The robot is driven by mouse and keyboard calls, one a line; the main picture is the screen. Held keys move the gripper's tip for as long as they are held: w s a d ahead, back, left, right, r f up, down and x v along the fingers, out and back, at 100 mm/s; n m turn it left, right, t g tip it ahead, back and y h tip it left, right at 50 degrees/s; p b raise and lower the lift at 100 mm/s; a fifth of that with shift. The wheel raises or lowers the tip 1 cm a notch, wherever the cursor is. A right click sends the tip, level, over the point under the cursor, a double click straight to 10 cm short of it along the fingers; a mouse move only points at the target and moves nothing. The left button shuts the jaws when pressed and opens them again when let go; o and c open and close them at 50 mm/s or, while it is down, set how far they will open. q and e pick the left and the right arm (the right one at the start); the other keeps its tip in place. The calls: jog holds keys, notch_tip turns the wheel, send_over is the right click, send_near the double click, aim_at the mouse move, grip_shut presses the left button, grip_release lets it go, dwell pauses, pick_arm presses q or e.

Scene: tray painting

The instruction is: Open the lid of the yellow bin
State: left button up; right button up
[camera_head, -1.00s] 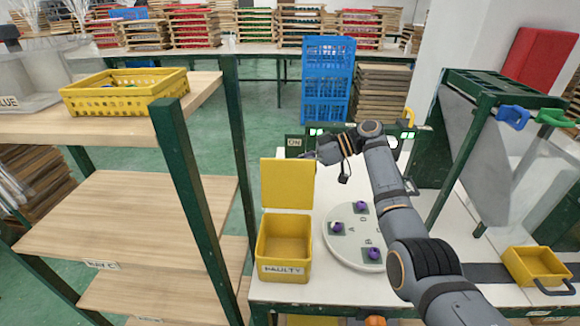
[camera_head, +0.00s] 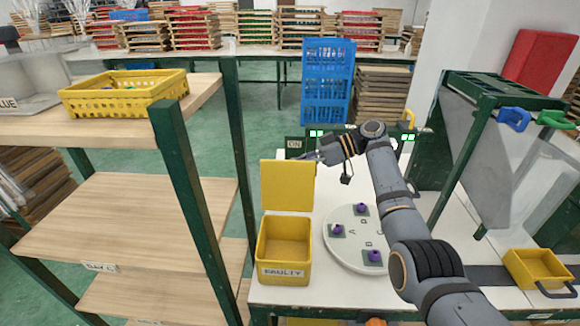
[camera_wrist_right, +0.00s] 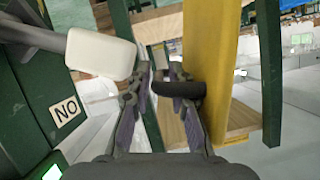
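The yellow bin (camera_head: 284,270), labelled FAULTY, stands on the white table with its top open and looks empty. Its yellow lid (camera_head: 287,186) stands upright at the bin's back edge. My right gripper (camera_head: 314,157) is at the lid's upper right corner. In the right wrist view its two fingers (camera_wrist_right: 160,76) are apart. A short black handle (camera_wrist_right: 180,89) sticks out from the yellow lid (camera_wrist_right: 210,60) across the right finger, its end between the fingers. Nothing is clamped that I can see. My left gripper is not in view.
A round white plate (camera_head: 345,255) with several purple-knobbed pieces lies right of the bin. A green shelf post (camera_head: 190,190) stands left. A second yellow bin (camera_head: 530,265) is at far right. A beige block (camera_wrist_right: 100,53) is near the fingers.

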jog(key=v, duration=1.1)
jog(key=shift+d+r, duration=0.2)
